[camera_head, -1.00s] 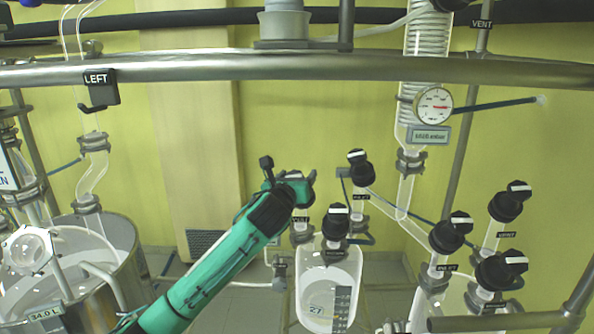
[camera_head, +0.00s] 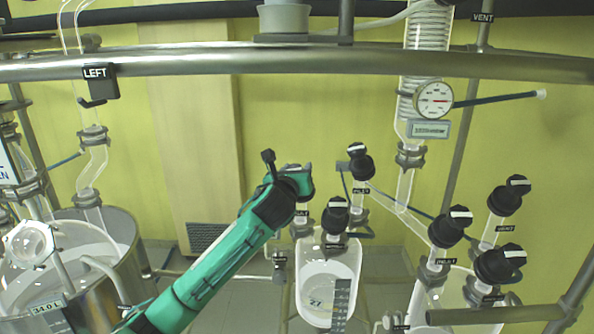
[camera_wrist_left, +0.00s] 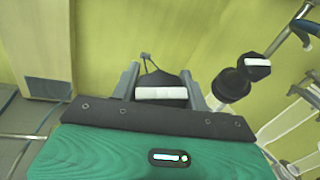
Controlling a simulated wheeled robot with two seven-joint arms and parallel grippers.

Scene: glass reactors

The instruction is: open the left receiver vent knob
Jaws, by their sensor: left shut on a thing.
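My left gripper (camera_head: 298,182) is at the top of the left valve of the middle glass receiver (camera_head: 328,285). In the left wrist view its two fingers (camera_wrist_left: 160,84) stand on either side of a black knob (camera_wrist_left: 162,78) and are shut on it. The knob's white bar runs level across that picture, from finger to finger. In the head view my gripper hides most of this knob, and the label below it is partly covered. Two other black knobs with white bars stand close by, one in front (camera_head: 335,216) and one behind right (camera_head: 360,162). My right gripper is not in view.
A second receiver at the right has several black knobs, including one labelled VENT (camera_head: 508,196). A pressure gauge (camera_head: 433,99) hangs on the glass column. A metal rail (camera_head: 300,63) crosses above my arm. A steel vessel (camera_head: 120,250) stands at the left.

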